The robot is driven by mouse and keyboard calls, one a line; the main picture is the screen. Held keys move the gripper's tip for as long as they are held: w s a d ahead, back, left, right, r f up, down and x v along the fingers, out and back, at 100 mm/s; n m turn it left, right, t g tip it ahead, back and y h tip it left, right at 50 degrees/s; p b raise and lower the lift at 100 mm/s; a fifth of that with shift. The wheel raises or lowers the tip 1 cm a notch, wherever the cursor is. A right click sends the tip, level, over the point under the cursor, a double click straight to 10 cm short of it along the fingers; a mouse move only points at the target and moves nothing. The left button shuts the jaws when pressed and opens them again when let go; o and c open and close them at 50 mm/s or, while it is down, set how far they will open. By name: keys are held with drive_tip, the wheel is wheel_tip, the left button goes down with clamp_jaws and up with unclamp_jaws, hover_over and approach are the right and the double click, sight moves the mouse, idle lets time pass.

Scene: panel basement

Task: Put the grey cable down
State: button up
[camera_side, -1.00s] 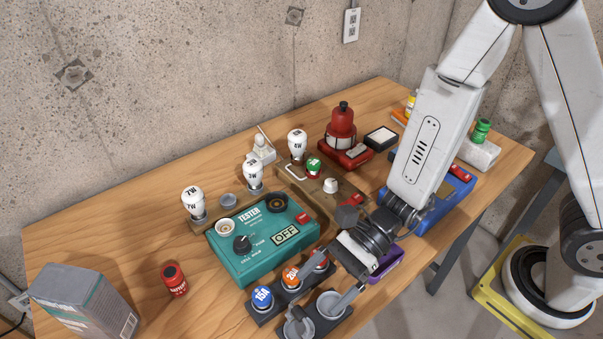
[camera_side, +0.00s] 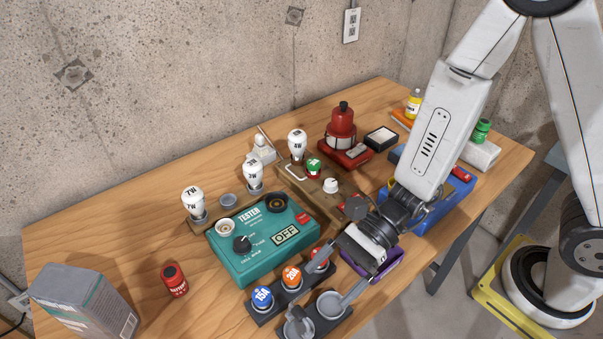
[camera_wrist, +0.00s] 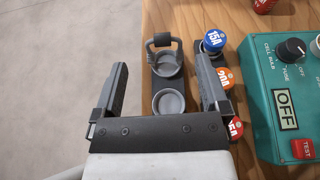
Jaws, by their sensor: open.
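I cannot make out a grey cable in either view. My gripper (camera_side: 337,278) is open and points down and left over the front of the bench. In the wrist view my gripper (camera_wrist: 163,66) has its two dark fingers wide apart, with no cable between them. Below the gap is a dark holder (camera_side: 311,328) with round grey cups; one cup (camera_wrist: 168,102) shows close to the palm. One finger hangs beside the row of fuses, marked 15A (camera_wrist: 214,40) and 20A (camera_wrist: 222,76). The hand hides part of the bench under it.
A teal tester (camera_side: 240,262) marked OFF stands left of my gripper. A purple tray (camera_side: 385,262) and a blue case (camera_side: 432,212) lie under and behind my wrist. A red can (camera_side: 174,280) and a grey box (camera_side: 75,300) stand at left. Bare wood lies between them.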

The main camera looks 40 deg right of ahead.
drive_tip(key=s+d+f+n+g+h, duration=0.2)
drive_tip(key=d+n+h, duration=0.6)
drive_tip(key=d+n, duration=0.3)
drive_tip(key=w+d+r+n+t+h, duration=0.2)
drive_tip(key=w+d+n, duration=0.1)
drive_tip(key=d, duration=0.3)
drive_tip(key=w+d+r+n+t+h, duration=0.2)
drive_tip(key=w+d+n+h, duration=0.1)
drive_tip(key=d, duration=0.3)
drive_tip(key=shift+w+d+n+t, duration=0.2)
drive_tip(key=shift+w+n+t, duration=0.2)
drive_tip(key=shift+w, duration=0.2)
